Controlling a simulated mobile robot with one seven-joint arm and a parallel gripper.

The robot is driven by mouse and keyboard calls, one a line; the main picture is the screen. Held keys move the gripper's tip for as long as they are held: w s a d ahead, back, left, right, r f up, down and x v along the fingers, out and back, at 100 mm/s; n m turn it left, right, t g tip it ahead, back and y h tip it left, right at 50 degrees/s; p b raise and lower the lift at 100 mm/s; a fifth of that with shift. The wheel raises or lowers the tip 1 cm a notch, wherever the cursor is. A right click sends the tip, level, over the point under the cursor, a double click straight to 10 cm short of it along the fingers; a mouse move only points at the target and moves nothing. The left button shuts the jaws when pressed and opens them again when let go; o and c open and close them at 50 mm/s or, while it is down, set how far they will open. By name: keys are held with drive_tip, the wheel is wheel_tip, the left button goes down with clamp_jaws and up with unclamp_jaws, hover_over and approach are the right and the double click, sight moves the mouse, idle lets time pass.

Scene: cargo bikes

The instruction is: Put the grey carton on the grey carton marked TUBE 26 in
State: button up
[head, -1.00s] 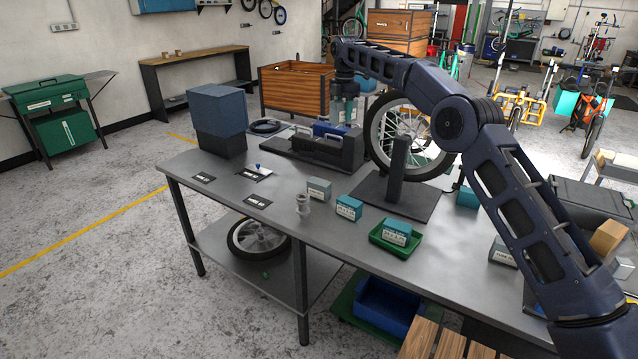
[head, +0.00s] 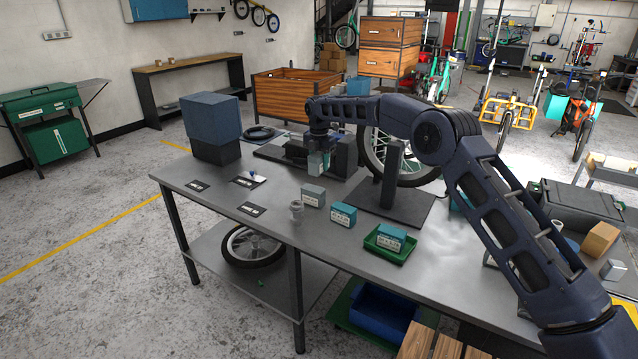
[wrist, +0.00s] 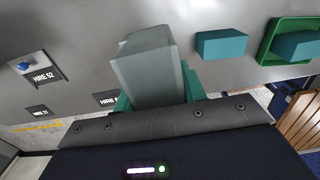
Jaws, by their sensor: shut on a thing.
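My gripper (head: 319,148) is shut on a grey carton (head: 318,164) and holds it above the workbench (head: 270,222). In the wrist view the held carton (wrist: 155,80) sits between the teal fingers. Another grey carton (head: 313,195) stands on the bench just below and in front of the held one in the head view, apart from it. Its label is too small to read. In the wrist view I cannot clearly separate it from the held carton.
A teal carton (head: 343,214) stands to the right, with another teal carton (head: 391,238) in a green tray (head: 373,246). A wheel stand (head: 392,175) rises behind. Black labels (head: 252,209) lie on clear bench at left.

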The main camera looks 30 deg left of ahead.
sight(319, 153)
drive_tip(key=shift+f, duration=4.25)
drive_tip(key=shift+f, duration=0.1)
drive_tip(key=o, duration=1.1)
wheel_tip(319, 153, up, 12)
drive_tip(key=shift+r, duration=0.1)
